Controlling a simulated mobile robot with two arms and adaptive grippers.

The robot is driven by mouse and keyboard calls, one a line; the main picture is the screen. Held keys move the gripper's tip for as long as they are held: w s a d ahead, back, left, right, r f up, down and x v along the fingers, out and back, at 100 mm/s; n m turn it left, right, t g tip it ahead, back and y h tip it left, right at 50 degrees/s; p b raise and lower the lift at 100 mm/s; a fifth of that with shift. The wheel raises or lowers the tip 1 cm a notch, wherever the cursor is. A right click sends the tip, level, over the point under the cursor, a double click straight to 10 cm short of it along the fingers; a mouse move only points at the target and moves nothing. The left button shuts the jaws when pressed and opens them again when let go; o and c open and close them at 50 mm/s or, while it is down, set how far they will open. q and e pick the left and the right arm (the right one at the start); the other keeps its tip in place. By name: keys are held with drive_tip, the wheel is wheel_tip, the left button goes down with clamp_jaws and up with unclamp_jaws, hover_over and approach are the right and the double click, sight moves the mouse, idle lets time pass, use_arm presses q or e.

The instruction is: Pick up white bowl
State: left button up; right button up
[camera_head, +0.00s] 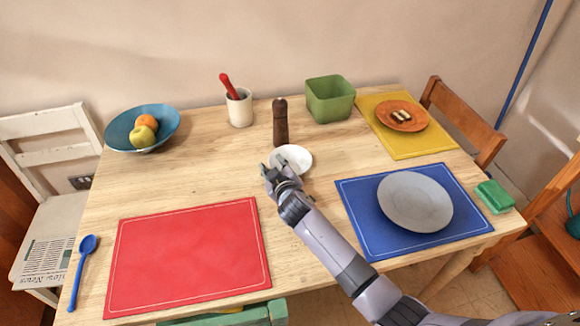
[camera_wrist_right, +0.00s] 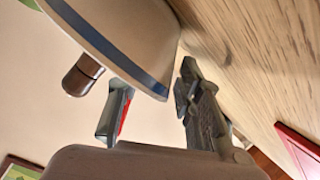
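The white bowl (camera_head: 297,157) sits on the wooden table, just in front of the dark pepper mill. In the right wrist view, the bowl (camera_wrist_right: 118,38) is very close, pale with a blue band near its edge. My right gripper (camera_head: 273,174) is at the bowl's near left side and covers part of it in the head view. In the wrist view, the fingers of the right gripper (camera_wrist_right: 158,108) are spread apart, and the bowl's edge reaches toward the gap between them. I cannot tell whether they touch it. My left gripper is not in view.
The pepper mill (camera_head: 280,122) stands right behind the bowl. A green container (camera_head: 330,101), a white utensil cup (camera_head: 240,108) and a blue fruit bowl (camera_head: 120,131) stand further back. A red mat (camera_head: 188,258) and a blue mat (camera_head: 365,225) with a grey plate (camera_head: 415,202) lie in front.

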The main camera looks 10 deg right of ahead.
drive_tip(key=shift+c, duration=0.2)
clamp_jaws()
idle(0.6)
